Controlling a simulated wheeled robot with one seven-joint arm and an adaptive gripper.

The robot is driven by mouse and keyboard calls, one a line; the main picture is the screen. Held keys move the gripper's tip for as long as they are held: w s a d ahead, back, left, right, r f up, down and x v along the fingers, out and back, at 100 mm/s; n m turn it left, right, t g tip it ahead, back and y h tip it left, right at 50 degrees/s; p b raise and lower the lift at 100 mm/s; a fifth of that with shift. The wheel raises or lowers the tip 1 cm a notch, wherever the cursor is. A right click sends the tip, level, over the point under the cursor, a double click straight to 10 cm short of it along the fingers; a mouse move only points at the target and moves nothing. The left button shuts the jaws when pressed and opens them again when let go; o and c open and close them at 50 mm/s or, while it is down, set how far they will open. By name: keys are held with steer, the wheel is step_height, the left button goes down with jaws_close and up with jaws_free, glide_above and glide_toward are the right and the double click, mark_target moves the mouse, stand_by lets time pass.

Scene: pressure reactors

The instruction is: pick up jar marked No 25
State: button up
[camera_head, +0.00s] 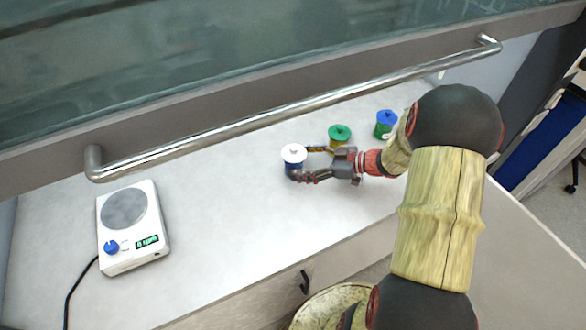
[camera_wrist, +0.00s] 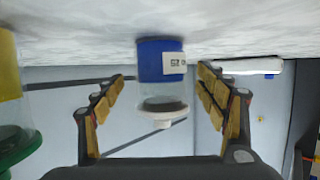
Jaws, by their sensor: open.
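The jar with a white lid and a blue base (camera_head: 293,158) stands upright on the bench. In the wrist view, which is upside down, the same jar (camera_wrist: 160,62) shows a white label that appears to read 25, with part of the lettering turned away. My gripper (camera_head: 306,164) reaches in from the right at jar height. It is open, with one finger on each side of the jar. In the wrist view, gaps show between the jar and both fingers of my gripper (camera_wrist: 163,78). Nothing is held.
A green-lidded jar with a yellow base (camera_head: 339,134) stands close behind my gripper. A blue-lidded jar (camera_head: 386,122) is farther right. A white hotplate (camera_head: 133,228) with a blue knob sits at left. A metal handle bar (camera_head: 290,110) runs above the bench. Bench between hotplate and jars is clear.

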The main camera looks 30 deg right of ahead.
steer(key=shift+b+x, duration=0.35)
steer(key=shift+x, duration=1)
steer(key=shift+c, duration=1.4)
steer(key=c, duration=1.1)
steer(key=shift+r, duration=0.15)
steer(key=shift+c, duration=0.7)
